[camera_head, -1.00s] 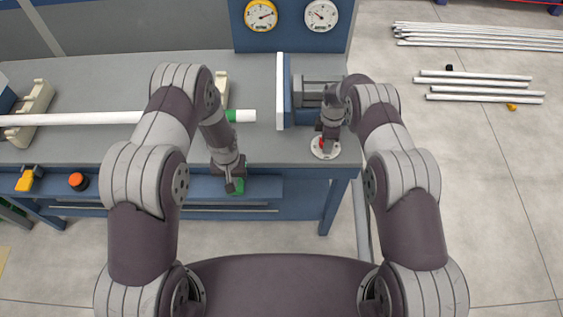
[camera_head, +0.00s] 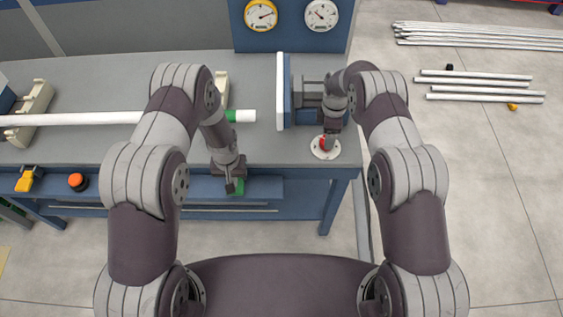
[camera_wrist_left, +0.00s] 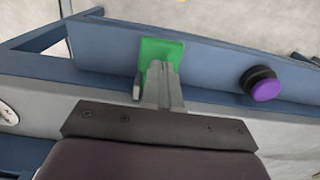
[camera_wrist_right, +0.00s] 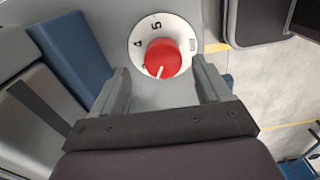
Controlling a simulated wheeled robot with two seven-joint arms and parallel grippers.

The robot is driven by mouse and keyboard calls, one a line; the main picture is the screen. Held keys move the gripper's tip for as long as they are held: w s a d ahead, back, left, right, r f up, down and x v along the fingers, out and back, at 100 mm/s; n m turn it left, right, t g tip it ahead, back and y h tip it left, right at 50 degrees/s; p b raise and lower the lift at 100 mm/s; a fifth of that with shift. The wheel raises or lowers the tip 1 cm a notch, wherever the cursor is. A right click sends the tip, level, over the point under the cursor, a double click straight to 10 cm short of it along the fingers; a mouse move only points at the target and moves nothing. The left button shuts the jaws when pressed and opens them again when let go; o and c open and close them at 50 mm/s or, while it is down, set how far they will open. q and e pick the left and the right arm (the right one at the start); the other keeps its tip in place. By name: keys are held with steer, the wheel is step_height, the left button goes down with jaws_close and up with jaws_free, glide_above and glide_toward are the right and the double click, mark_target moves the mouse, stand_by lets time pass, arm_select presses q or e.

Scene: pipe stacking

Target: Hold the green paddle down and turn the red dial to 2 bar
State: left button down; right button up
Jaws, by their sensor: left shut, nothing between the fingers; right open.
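The green paddle (camera_head: 236,188) is at the bench's front edge in the head view, and it also shows in the left wrist view (camera_wrist_left: 163,50). My left gripper (camera_wrist_left: 160,68) is shut and empty, its fingertips over the paddle and seemingly against it. My right gripper (camera_wrist_right: 162,70) is open, with a finger on either side of the dial and visible gaps. The dial (camera_head: 321,143) is partly hidden by this gripper in the head view.
A yellow-rimmed gauge (camera_head: 261,15) and a white-rimmed gauge (camera_head: 321,14) are on the back panel. A white pipe (camera_head: 80,118) lies along the bench toward a blue-and-white fixture (camera_head: 281,92). An orange button (camera_head: 77,181) is on the front edge; loose pipes lie on the right floor.

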steer(key=m, duration=1.2)
steer(key=shift+m, duration=0.4)
steer(key=m, duration=0.4)
steer(key=shift+s+f, duration=0.2)
steer(key=shift+f, duration=1.8)
